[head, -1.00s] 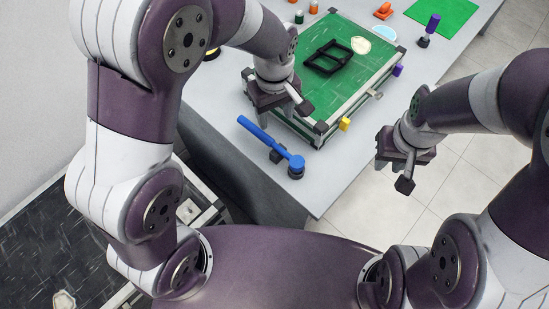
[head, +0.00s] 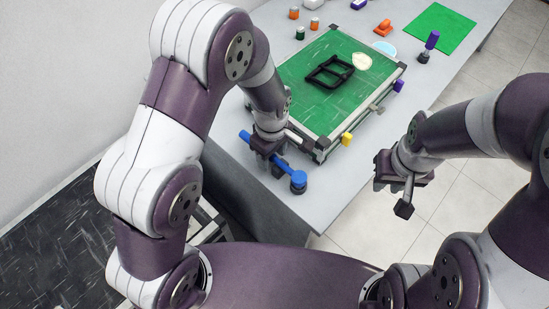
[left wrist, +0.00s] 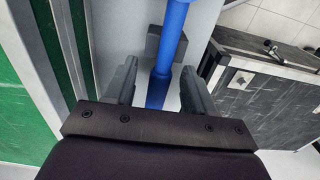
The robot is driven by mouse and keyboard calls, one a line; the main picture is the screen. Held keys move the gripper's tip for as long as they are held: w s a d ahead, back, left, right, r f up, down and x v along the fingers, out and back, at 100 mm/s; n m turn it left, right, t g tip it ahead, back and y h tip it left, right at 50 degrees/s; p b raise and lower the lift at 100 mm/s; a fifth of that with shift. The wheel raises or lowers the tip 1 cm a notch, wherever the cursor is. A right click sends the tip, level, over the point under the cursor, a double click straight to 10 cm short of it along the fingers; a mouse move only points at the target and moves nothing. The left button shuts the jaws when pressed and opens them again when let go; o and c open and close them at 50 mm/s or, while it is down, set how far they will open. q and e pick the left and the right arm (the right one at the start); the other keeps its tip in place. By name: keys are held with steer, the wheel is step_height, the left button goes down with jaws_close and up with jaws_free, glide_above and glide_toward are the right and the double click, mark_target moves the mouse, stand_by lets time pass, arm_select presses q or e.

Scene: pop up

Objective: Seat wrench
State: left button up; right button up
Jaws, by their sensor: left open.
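The blue wrench (head: 299,177) lies along the near left part of the grey table on small dark supports (head: 298,188). My left gripper (head: 273,160) is over the middle of its handle and hides part of it. In the left wrist view the blue handle (left wrist: 172,42) runs between the two open fingers (left wrist: 160,85), with a visible gap on each side. A dark support block (left wrist: 153,42) shows beside the handle. My right gripper (head: 395,190) is open and empty, off the table's right edge above the floor.
A green-topped box (head: 310,95) with a black frame (head: 330,72) and a pale disc (head: 362,61) stands close beyond the left gripper. A yellow block (head: 347,139) and purple block (head: 398,86) sit at its side. Orange (head: 384,27) and purple-handled (head: 432,40) items stand farther back.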

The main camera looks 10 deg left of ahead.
arm_select(q)
steer(key=shift+c, duration=0.3)
jaws_close()
steer(key=shift+r, duration=0.1)
